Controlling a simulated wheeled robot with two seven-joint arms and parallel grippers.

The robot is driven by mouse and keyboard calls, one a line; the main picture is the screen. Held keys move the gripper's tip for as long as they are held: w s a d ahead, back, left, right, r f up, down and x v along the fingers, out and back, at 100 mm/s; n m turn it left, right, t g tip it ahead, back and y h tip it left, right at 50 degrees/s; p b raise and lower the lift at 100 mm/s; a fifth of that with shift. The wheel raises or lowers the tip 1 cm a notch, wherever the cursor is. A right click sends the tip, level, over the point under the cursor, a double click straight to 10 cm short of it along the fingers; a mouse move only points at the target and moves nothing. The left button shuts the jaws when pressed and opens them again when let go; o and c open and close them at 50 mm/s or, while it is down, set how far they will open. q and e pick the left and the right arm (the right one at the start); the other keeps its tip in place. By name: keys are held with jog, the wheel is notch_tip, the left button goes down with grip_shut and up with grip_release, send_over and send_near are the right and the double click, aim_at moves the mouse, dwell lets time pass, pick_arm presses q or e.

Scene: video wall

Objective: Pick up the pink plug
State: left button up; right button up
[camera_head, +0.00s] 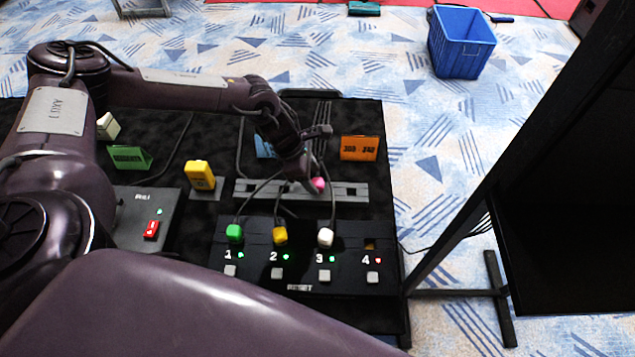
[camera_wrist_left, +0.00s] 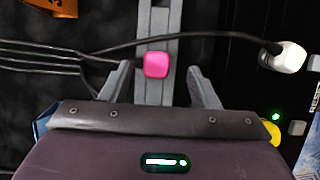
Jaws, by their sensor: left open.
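The pink plug (camera_head: 317,185) sits at the grey slotted bar (camera_head: 347,189) on the black table, beside the tip of my left gripper (camera_head: 300,180). In the left wrist view the pink plug (camera_wrist_left: 156,65) lies between the two spread fingers of my left gripper (camera_wrist_left: 160,82), slightly beyond their tips, with clear gaps on both sides. The gripper is open and empty. My right gripper is not in view.
A black panel (camera_head: 302,287) holds green (camera_head: 234,233), yellow (camera_head: 280,235) and white (camera_head: 325,237) plugs at 1 to 3; socket 4 (camera_head: 370,245) is empty. Cables run near the gripper. An orange card (camera_head: 360,148) stands behind; a dark frame (camera_head: 470,230) is at right.

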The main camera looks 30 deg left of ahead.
aim_at(316, 181)
pick_arm(q)
jog(key=x, duration=0.4)
jog(key=shift+w+a+p, duration=0.1)
jog(key=shift+a+p, duration=0.1)
jog(key=shift+p, duration=0.2)
jog(key=shift+w+f, duration=0.1)
jog(key=shift+f, duration=0.15)
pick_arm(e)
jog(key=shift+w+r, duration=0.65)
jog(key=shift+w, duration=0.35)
pick_arm(q)
jog(key=shift+c, duration=0.3)
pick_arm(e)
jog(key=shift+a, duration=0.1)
pick_arm(q)
jog(key=shift+c, duration=1.2)
jog(key=c, duration=0.7)
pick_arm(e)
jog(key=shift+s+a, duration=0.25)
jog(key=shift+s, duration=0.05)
